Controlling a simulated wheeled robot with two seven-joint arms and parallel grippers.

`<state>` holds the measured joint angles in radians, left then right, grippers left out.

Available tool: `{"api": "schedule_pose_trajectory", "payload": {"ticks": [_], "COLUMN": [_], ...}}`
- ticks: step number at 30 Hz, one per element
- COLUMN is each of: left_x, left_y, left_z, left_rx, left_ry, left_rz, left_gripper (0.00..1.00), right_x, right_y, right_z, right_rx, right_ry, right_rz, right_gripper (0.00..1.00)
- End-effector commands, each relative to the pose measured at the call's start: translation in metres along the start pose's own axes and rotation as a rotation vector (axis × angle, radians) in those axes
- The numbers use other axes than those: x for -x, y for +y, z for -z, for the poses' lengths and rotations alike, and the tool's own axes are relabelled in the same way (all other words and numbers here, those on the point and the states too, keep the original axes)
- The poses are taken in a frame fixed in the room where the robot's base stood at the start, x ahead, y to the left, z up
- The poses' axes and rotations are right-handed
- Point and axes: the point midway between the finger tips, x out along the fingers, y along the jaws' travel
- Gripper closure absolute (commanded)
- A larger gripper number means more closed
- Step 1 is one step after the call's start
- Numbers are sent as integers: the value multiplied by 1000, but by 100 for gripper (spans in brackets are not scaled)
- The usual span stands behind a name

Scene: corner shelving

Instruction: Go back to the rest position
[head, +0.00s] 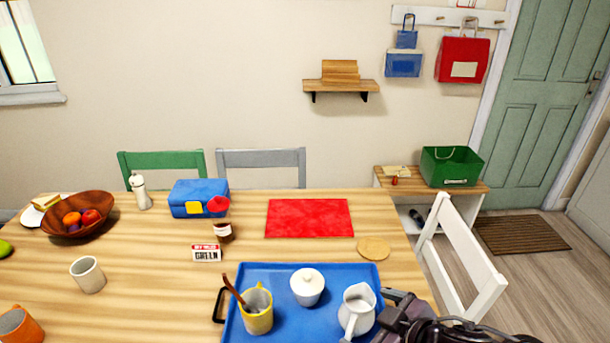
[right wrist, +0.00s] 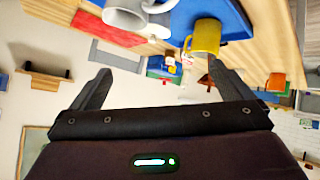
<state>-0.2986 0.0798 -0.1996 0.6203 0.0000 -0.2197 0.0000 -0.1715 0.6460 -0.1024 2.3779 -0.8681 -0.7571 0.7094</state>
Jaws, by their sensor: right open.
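My right gripper (head: 388,312) is at the bottom right of the head view, by the right edge of the blue tray (head: 256,270). In the right wrist view its two fingers (right wrist: 158,70) are spread wide with nothing between them. A white pitcher (head: 357,312) stands on the tray just left of the gripper; it also shows in the wrist view (right wrist: 130,18). I cannot tell whether they touch. My left gripper is not in view.
A white chair (head: 462,262) stands at the table's right side, close beyond my right gripper. A red mat (head: 309,218), round coaster (head: 373,248), jar (head: 223,231), blue lunch box (head: 198,199) and fruit bowl (head: 78,216) are on the table (head: 150,260).

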Motion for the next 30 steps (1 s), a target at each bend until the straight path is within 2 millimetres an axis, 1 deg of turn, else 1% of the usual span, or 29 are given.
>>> {"api": "schedule_pose_trajectory", "payload": {"ticks": [2,4,8,11,14,15,19,21,26,29,30], "left_x": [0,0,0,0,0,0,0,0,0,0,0], "left_y": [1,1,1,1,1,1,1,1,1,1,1], "left_z": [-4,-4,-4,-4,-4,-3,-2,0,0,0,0], "left_rx": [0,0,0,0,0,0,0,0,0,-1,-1], "left_ry": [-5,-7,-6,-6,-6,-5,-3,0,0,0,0], "left_rz": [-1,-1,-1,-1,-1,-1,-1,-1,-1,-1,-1], "left_gripper": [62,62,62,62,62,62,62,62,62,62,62], "right_x": [-1,2,12,23,35,40,55,34,-2,-27,-37], "right_y": [4,9,10,1,-14,-22,-49,-48,-55,-63,-67], "right_z": [-5,-17,-52,-80,-105,-114,-140,-154,-186,-212,-223], "right_rx": [-82,-159,-307,-410,-506,-544,-660,-642,-641,-641,-641], "right_ry": [-28,-86,-242,-364,-482,-527,-661,-661,-674,-686,-691], "right_rz": [-84,-157,-235,-246,-227,-213,-147,-152,-145,-139,-136], "right_gripper": [1,1,1,1,1,1,1,1,1,1,1]}}
